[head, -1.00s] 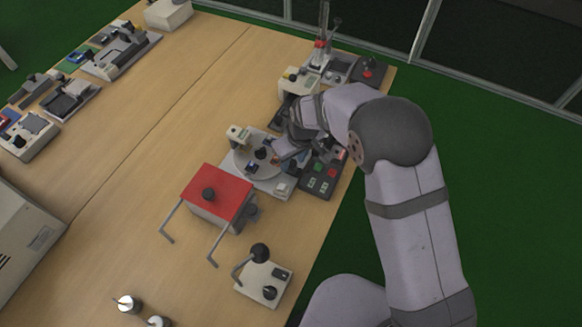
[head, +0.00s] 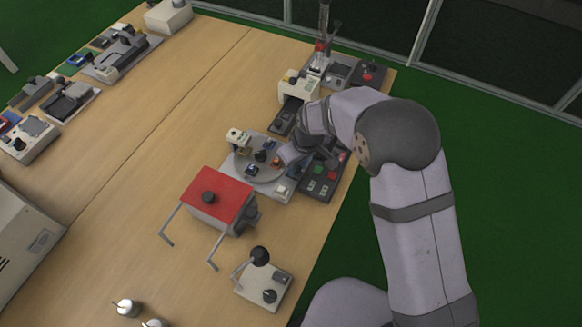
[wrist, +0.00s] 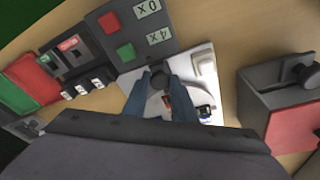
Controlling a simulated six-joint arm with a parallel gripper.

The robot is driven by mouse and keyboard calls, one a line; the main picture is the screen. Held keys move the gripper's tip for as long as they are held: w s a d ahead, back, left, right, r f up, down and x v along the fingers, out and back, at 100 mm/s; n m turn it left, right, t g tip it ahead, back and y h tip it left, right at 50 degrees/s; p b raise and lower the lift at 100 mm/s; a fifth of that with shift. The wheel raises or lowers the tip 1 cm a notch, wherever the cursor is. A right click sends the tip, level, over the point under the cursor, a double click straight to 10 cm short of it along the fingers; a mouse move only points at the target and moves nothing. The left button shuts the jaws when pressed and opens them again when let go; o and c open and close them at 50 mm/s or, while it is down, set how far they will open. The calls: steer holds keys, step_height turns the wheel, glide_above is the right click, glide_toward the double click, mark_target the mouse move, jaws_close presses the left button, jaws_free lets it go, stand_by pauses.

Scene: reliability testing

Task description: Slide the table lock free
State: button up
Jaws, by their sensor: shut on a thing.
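The round grey turntable (head: 243,168) sits on a pale base plate on the table; part of it shows in the wrist view (wrist: 152,108). My gripper (head: 291,158) is low at the right edge of the turntable fixture in the head view. In the wrist view its two blue-grey fingers (wrist: 160,88) are shut on a dark round knob (wrist: 160,80) at the turntable's edge, which I take to be the table lock. The fingers and wrist hide the knob's base and travel. In the head view the arm hides the knob.
A control box with green and red buttons (head: 318,170) stands right beside the fixture. A red-topped box (head: 228,186) with two grey handles is in front. A small plate with a black-knobbed lever (head: 262,283) lies nearer. The table's middle is clear.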

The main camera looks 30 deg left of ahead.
mark_target(299, 170)
steer(key=shift+d, duration=0.2)
stand_by(0.4)
steer(key=o, duration=0.6)
steer(key=shift+d, duration=0.1)
steer(key=shift+c, duration=0.2)
steer(key=shift+r, duration=0.15)
steer(key=shift+w+a+p+v, duration=0.1)
steer(key=shift+a+p+v, duration=0.1)
steer(key=shift+p+v, duration=0.9)
steer(key=shift+w+a+p+v, duration=0.2)
steer(key=shift+p+v, duration=0.6)
steer(key=shift+v, duration=0.45)
steer(key=shift+a, duration=0.1)
